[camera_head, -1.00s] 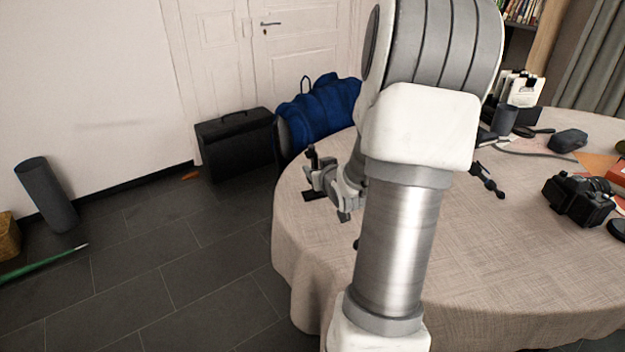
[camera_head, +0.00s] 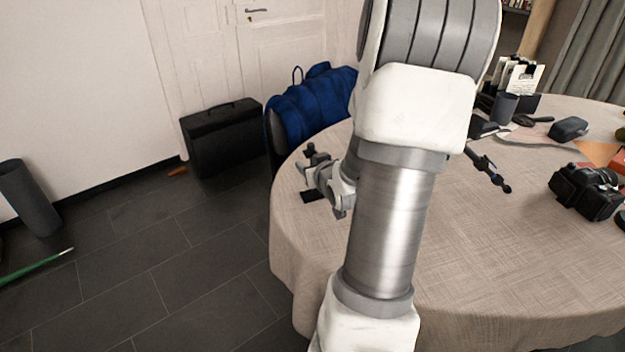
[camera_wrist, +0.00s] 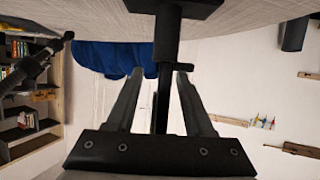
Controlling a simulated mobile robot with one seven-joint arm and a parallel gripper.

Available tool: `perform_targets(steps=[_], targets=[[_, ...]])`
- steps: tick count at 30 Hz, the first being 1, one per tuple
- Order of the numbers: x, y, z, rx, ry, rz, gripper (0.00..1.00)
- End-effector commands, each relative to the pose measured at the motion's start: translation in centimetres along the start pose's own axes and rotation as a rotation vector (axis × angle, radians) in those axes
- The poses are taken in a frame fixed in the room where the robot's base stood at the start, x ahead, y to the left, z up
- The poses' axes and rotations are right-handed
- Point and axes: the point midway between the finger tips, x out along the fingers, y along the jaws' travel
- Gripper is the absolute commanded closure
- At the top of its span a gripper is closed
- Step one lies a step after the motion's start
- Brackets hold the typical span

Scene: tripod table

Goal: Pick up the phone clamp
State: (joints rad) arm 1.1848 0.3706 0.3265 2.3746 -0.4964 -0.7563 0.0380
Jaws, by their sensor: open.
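The black phone clamp (camera_head: 311,149) stands near the table's left edge in the head view, partly hidden by my gripper (camera_head: 318,172). Its flat dark base (camera_head: 312,196) shows below. In the wrist view, which is upside down, the clamp's dark post (camera_wrist: 167,38) hangs from its base at the top and reaches down between the two fingers of my gripper (camera_wrist: 160,74). The fingers are open, one on each side, with light gaps visible beside the post. Whether either finger touches it I cannot tell.
The cloth-covered table (camera_head: 450,262) has a camera (camera_head: 588,190) and a black jointed rod (camera_head: 488,170) to the right. A blue jacket (camera_head: 312,100) hangs over a chair behind the clamp. A black case (camera_head: 222,137) stands on the floor.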

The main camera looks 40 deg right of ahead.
Motion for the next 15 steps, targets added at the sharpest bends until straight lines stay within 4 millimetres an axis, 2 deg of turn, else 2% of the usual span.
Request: perform_targets(steps=[5, 8, 14, 15], targets=[[0.00, 0.00, 0.01, 0.000, 0.000, 0.000, 0.47], [0.00, 0.01, 0.00, 0.000, 0.000, 0.000, 0.62], [0.00, 0.01, -0.01, 0.000, 0.000, 0.000, 0.98], [0.01, 0.01, -0.01, 0.000, 0.000, 0.000, 1.00]])
